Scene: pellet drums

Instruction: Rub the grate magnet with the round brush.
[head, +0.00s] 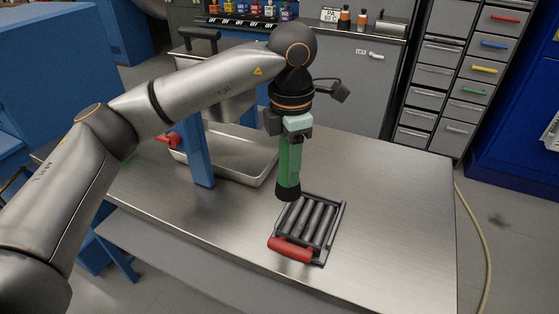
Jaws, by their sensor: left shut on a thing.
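The grate magnet (313,226) lies flat on the steel table, a dark frame with several grey bars and a red handle (290,249) at its near side. My left gripper (297,132) points down and is shut on the green handle of the round brush (289,165). The brush hangs upright, its dark bristle end (287,190) at the far left part of the grate magnet. I cannot tell whether the bristles touch the bars. My right gripper is not in view.
The steel table (396,205) is clear to the right of the grate magnet. A metal tray (243,170) sits behind left, beside a blue post (196,152). Grey drawer cabinets (440,85) stand at the back right, and a hose (484,235) runs down past the table's right edge.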

